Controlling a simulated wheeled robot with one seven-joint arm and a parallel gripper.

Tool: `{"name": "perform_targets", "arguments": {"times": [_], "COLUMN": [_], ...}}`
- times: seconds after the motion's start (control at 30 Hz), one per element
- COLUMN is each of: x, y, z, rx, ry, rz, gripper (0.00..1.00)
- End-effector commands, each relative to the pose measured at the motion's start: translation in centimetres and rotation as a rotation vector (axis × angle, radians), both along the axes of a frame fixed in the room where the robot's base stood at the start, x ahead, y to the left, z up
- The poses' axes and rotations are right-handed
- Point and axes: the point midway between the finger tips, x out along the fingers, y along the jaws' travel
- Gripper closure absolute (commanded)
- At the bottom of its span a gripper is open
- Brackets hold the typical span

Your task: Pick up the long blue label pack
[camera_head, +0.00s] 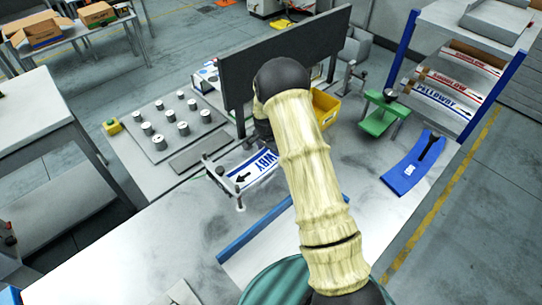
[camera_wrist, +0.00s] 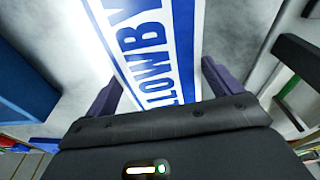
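A long white label pack with blue lettering and a black arrow (camera_head: 247,177) lies on a small raised holder beside the dark panel, partly hidden behind my arm. In the wrist view the label pack (camera_wrist: 158,40) runs between my fingers, with blue letters ending in "LOWBY" and a blue border. My gripper (camera_wrist: 161,75) is open, one finger near each long side of the pack. I cannot tell whether either finger touches it. In the head view my arm hides most of the gripper. Another blue-lettered label (camera_head: 447,98) lies in the rack at the right, below red-lettered ones.
A dark upright panel (camera_head: 225,75) stands behind the holder. A plate with several metal cylinders (camera_head: 170,122) is to the left. A yellow bin (camera_head: 324,106), a green stand (camera_head: 383,115) and a blue tray (camera_head: 405,178) are to the right.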

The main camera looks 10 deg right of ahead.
Motion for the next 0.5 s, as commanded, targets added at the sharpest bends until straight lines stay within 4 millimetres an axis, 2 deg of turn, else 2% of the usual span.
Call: {"name": "perform_targets", "arguments": {"times": [0.03, 0.2, 0.23, 0.27, 0.5], "x": [0.0, -0.01, 0.07, 0.07, 0.09], "y": [0.0, -0.01, -0.01, -0.01, 0.0], "z": [0.0, 0.0, 0.12, 0.11, 0.23], "rx": [0.0, 0.0, 0.0, 0.0, 0.0], "ry": [0.0, 0.0, -0.002, -0.002, -0.003], "rz": [0.0, 0.0, 0.0, 0.0, 0.0], "gripper": [0.2, 0.53, 0.55, 0.61, 0.61]}}
